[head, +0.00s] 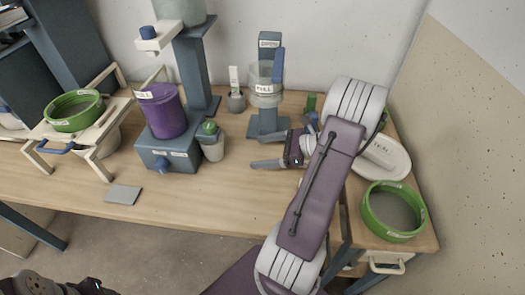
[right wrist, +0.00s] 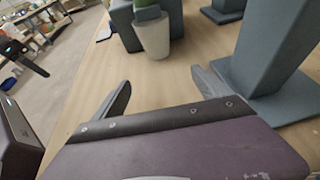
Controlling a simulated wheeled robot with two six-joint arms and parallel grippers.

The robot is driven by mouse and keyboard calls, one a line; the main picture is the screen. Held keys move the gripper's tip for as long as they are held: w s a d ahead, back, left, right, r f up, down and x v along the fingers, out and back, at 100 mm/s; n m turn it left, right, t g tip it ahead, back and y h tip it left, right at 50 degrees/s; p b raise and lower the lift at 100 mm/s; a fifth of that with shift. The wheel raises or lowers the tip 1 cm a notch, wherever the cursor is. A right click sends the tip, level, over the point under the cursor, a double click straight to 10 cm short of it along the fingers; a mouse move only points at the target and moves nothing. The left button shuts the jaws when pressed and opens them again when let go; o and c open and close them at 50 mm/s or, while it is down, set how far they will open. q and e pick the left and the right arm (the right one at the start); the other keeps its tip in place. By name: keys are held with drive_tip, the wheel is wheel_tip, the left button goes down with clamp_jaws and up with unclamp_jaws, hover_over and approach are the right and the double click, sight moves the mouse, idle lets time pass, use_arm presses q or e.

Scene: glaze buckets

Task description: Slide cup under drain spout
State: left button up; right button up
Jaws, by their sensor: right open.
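A pale cup (head: 213,150) stands upright on the table, against the right side of a blue-grey box (head: 168,153). A green piece (head: 208,129) shows at its top. The cup also shows at the top of the right wrist view (right wrist: 153,38). My right gripper (head: 260,150) is open and empty, low over the table to the right of the cup and apart from it. Its two fingers (right wrist: 160,84) point toward the cup. A spout with a blue cap (head: 148,33) sticks out from the raised bucket (head: 180,10). Dark parts of my left arm show at bottom left; its fingers cannot be made out.
A purple bucket (head: 162,112) sits on the box. A clear beaker (head: 265,85) is on a blue-grey stand (head: 267,124) behind my right gripper. A grey cup (head: 237,103) stands behind. A flat grey plate (head: 123,194) lies at the front. Bare table lies between cup and gripper.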

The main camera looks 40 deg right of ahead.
sight(223, 147)
drive_tip(key=w+a, duration=0.2)
drive_tip(key=w, duration=0.1)
drive_tip(key=w+a+b, duration=0.1)
drive_tip(key=w+a, duration=0.2)
drive_tip(key=w, duration=0.1)
drive_tip(key=w+a+b, duration=0.1)
drive_tip(key=w+a, duration=0.1)
drive_tip(key=w, duration=0.1)
drive_tip(key=shift+w+a+f, duration=0.4)
drive_tip(key=shift+x, duration=0.75)
drive_tip(key=shift+r, duration=0.1)
drive_tip(key=c, duration=1.4)
drive_tip(key=o, duration=1.4)
drive_tip(key=shift+s+d+r, duration=0.2)
drive_tip(key=s+d, duration=0.2)
drive_tip(key=s, duration=0.2)
drive_tip(key=s+d+p, duration=0.1)
drive_tip(key=s+d, duration=0.2)
drive_tip(key=s+d+p, duration=0.1)
drive_tip(key=s+d, duration=0.2)
drive_tip(key=s, duration=0.1)
drive_tip(key=shift+s+d+r, duration=0.1)
drive_tip(key=shift+s+r, duration=0.2)
drive_tip(key=shift+r, duration=0.05)
